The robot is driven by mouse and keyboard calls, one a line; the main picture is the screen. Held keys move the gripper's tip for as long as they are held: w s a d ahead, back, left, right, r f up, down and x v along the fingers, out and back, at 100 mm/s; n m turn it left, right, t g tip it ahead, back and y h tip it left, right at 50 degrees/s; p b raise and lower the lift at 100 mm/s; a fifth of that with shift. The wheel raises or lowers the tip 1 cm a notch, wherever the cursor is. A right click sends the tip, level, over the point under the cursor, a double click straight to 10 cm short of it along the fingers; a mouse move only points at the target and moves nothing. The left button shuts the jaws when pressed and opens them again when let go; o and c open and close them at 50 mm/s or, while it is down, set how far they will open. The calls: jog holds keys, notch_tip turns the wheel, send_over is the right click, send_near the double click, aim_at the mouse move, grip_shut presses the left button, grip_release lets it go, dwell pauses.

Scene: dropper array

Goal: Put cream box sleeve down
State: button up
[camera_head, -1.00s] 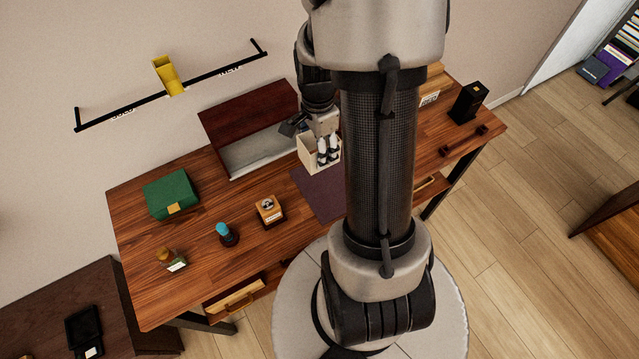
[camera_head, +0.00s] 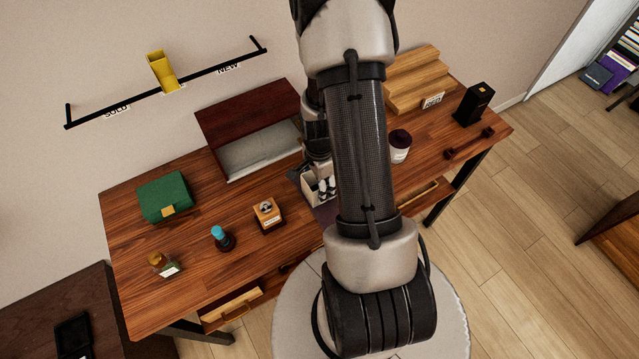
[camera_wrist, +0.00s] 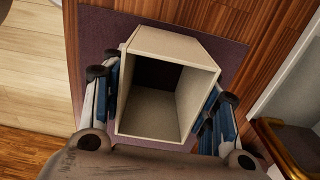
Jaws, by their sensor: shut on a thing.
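The cream box sleeve (camera_wrist: 164,125) is between the two fingers of my gripper (camera_wrist: 165,98), which is shut on its sides. The wrist view looks into its open end; the inside is dark and looks empty. The sleeve is over the purple mat (camera_wrist: 98,30). I cannot tell whether its underside touches the mat. In the head view the sleeve (camera_head: 309,191) and my gripper (camera_head: 323,186) are partly hidden behind my arm, and only a piece of the mat (camera_head: 325,215) shows.
A dark red open case (camera_head: 247,113) stands behind the mat. A wooden block with a knob (camera_head: 268,214), a blue-topped dropper (camera_head: 221,238), an amber-capped bottle (camera_head: 163,264) and a green box (camera_head: 165,197) are to the left. A dark round jar (camera_head: 399,146) and wooden steps (camera_head: 415,80) are to the right.

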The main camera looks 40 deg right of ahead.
jog(key=shift+r, duration=0.1)
jog(key=o, duration=0.6)
jog(key=shift+f, duration=0.25)
jog(key=o, duration=0.5)
jog(key=shift+r, duration=0.1)
